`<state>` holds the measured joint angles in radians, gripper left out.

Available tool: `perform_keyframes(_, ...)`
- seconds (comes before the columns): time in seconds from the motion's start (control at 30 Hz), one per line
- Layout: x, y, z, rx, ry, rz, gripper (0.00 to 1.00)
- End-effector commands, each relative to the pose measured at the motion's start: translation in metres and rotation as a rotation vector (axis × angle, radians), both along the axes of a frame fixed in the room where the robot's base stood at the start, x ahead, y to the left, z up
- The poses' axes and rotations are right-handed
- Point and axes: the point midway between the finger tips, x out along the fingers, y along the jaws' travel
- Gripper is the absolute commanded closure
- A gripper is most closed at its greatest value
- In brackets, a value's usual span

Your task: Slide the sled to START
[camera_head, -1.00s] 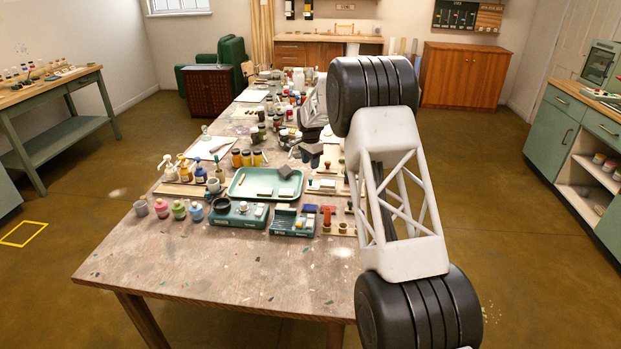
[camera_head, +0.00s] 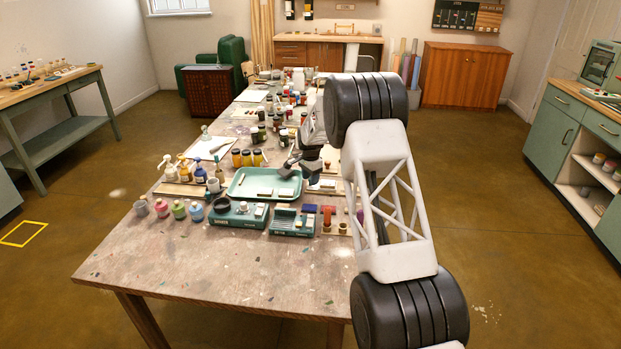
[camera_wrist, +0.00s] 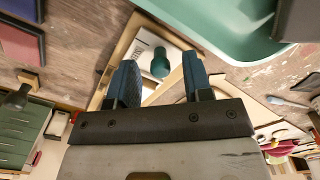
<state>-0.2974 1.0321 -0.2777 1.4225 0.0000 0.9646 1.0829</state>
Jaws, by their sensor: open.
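In the wrist view a teal-green knob (camera_wrist: 160,66) stands on a light wooden frame (camera_wrist: 118,52) with a white card (camera_wrist: 145,45) in it; I take the knob to be the sled's. My gripper (camera_wrist: 160,61) is open, with one blue-padded finger on each side of the knob and visible space between. I cannot tell the knob's height relative to the fingertips. No START mark is readable. In the head view my gripper (camera_head: 294,165) is above the right part of the table, by the right end of the green tray (camera_head: 236,194). The sled is not clear there.
The tray's rim (camera_wrist: 235,55) is close beside the frame in the wrist view. Jars (camera_head: 247,158) stand left of my gripper. The table's front (camera_head: 220,270) is clear.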

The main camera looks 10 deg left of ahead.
Motion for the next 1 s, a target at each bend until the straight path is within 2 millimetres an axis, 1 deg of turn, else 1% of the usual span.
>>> perform_keyframes(0.17,0.000,0.000,0.000,0.000,0.000,0.000,0.54)
perform_keyframes(0.2,0.000,0.000,0.000,0.000,0.000,0.000,0.57)
perform_keyframes(0.37,0.000,0.000,0.000,0.000,0.000,0.000,0.82)
perform_keyframes(0.4,0.000,0.000,0.000,0.000,0.000,0.000,0.88)
perform_keyframes(0.47,0.000,0.000,0.000,0.000,0.000,0.000,0.97)
perform_keyframes(0.5,0.000,0.000,0.000,0.000,0.000,0.000,1.00)
perform_keyframes(0.77,0.000,-0.001,0.000,0.000,0.000,0.000,1.00)
perform_keyframes(0.87,0.000,-0.006,0.001,0.000,0.000,-0.001,1.00)
perform_keyframes(1.0,0.000,-0.018,0.001,0.000,0.001,-0.002,1.00)
